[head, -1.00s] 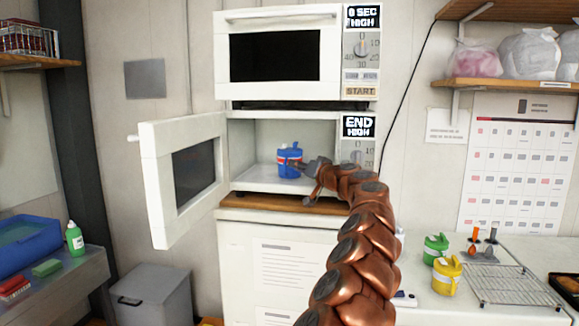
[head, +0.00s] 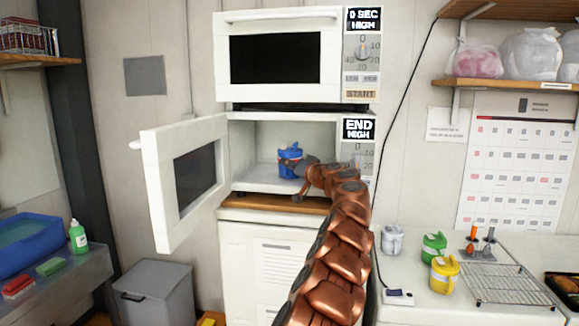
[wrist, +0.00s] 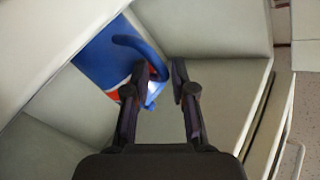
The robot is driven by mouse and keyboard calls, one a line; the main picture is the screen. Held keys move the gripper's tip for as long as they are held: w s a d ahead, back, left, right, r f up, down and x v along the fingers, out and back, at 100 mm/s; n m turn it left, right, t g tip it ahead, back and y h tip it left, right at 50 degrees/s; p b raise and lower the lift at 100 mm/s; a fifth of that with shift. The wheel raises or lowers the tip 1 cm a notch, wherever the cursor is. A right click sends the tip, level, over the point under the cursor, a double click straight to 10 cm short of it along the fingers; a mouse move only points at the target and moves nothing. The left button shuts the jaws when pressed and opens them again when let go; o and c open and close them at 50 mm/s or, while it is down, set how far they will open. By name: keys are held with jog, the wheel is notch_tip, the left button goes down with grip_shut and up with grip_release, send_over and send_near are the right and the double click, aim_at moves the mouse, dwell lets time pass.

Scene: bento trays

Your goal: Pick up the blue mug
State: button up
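The blue mug (head: 290,164) stands inside the open lower microwave, and my gripper (head: 291,172) is at its right front side in the head view. In the wrist view, the mug (wrist: 100,62) is left of my gripper (wrist: 160,74), with part of a red and white label showing. Its blue handle curls into the gap between the two fingers. The fingers are apart, so the gripper is open. I cannot tell whether the left finger touches the mug. Part of the mug is hidden behind the gripper.
The lower microwave door (head: 185,180) is swung open to the left. The shut upper microwave (head: 285,15) is above. A white mug (head: 392,240), a green mug (head: 434,247) and a yellow mug (head: 445,274) stand on the right counter by a wire rack (head: 512,284). The microwave's walls closely surround my gripper.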

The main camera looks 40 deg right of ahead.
grip_shut()
jog(key=shift+r, duration=0.15)
dwell(0.6)
